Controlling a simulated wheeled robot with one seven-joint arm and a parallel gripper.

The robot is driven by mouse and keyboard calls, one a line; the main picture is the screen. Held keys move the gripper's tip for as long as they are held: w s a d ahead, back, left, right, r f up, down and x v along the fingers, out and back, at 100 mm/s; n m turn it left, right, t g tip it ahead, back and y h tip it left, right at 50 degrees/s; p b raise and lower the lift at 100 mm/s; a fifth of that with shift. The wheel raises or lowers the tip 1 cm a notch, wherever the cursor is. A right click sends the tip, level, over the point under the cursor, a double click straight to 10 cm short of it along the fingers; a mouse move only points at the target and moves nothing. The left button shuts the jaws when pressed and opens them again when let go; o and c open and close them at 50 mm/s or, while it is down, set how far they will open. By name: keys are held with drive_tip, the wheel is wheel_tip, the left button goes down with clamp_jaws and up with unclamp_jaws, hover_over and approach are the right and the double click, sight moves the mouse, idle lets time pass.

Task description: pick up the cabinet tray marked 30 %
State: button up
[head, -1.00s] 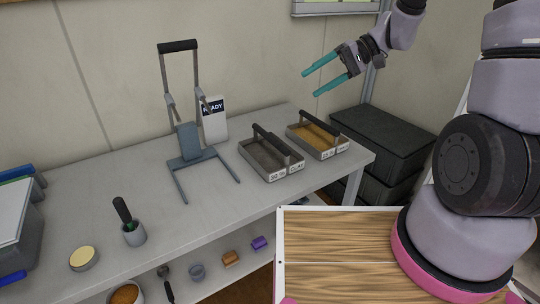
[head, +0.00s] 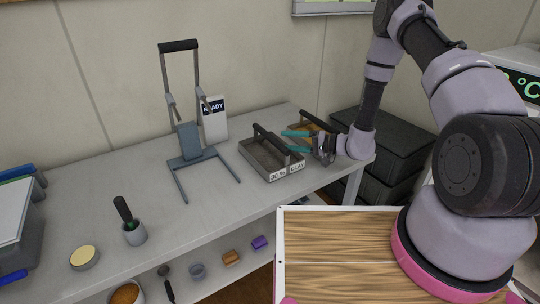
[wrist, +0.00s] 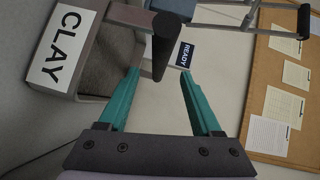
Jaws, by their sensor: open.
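The tray marked 30 % (head: 256,168) sits on the grey bench in the head view, with white labels reading 30 % and CLAY on its front and a dark handle bar over it. In the wrist view the tray (wrist: 112,55) is at the left with its CLAY label, and the dark handle (wrist: 160,45) shows end-on between the fingertips. My gripper (head: 288,141) has its teal fingers apart at the handle's right side; it also shows in the wrist view (wrist: 159,75). Whether the fingertips reach around the handle is unclear.
A second tray (head: 305,128) with tan contents stands just behind to the right, partly hidden by my gripper. A grey-blue stand (head: 188,160) with a tall handle and a READY display (head: 214,118) stand to the left. Dark boxes (head: 385,135) stand beyond the bench's right end.

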sight(270, 138)
drive_tip(key=x, duration=0.7)
drive_tip(key=shift+w+a, duration=0.25)
drive_tip(key=shift+w, duration=0.05)
drive_tip(key=shift+c, duration=0.3)
clamp_jaws()
idle(0.9)
